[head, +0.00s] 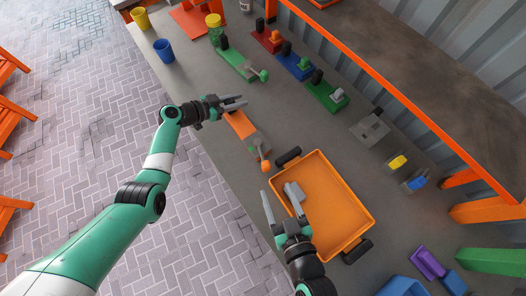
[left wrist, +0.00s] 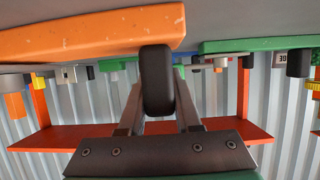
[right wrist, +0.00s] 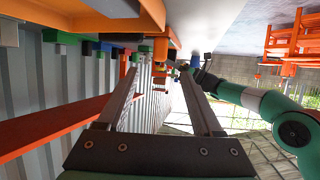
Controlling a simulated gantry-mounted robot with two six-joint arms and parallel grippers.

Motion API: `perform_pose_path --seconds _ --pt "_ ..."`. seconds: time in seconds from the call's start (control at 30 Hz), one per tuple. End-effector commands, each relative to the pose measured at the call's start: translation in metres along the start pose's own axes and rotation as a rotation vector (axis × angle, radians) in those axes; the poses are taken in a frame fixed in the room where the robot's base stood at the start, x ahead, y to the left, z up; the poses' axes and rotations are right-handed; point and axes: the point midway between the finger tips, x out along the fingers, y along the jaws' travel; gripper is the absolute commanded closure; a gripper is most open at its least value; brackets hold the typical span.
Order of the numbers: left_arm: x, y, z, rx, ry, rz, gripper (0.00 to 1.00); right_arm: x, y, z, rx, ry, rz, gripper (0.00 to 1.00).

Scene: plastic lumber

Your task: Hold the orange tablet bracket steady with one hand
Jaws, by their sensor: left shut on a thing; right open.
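The orange tablet bracket (head: 240,124) lies on the grey bench, left of the orange tray. It is a flat orange piece with a grey arm and an orange knob (head: 266,166) at its near end. In the left wrist view its orange slab (left wrist: 90,32) fills the upper left. My left gripper (head: 240,102) is at the bracket's far end, shut on its black upright handle (left wrist: 155,80). The fingers hide the handle in the head view. My right gripper (head: 278,190) is open and empty, with its fingers at the tray's left edge, near the orange knob.
The orange tray (head: 335,205) with black handles lies close to my right gripper. A similar green bracket (head: 236,64) and several coloured blocks stand farther back. A blue cup (head: 164,50) is at the bench's left edge. An orange-edged shelf (head: 420,110) overhangs the right.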

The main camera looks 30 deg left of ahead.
Motion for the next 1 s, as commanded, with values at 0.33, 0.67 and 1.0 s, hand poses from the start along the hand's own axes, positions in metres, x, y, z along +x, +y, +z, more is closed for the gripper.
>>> perform_pose_path --seconds 0.33,0.67,1.0 --pt "0.000 0.000 0.001 -0.001 -0.002 0.000 1.00 0.052 0.000 -0.001 -0.001 -0.005 -0.004 0.32" --pt "0.000 0.000 0.001 -0.001 -0.002 -0.001 1.00 0.103 0.000 -0.001 -0.001 -0.004 -0.002 0.32" --pt "0.000 0.000 0.001 -0.001 -0.002 -0.001 1.00 0.115 0.000 -0.001 -0.001 -0.003 -0.001 0.32"
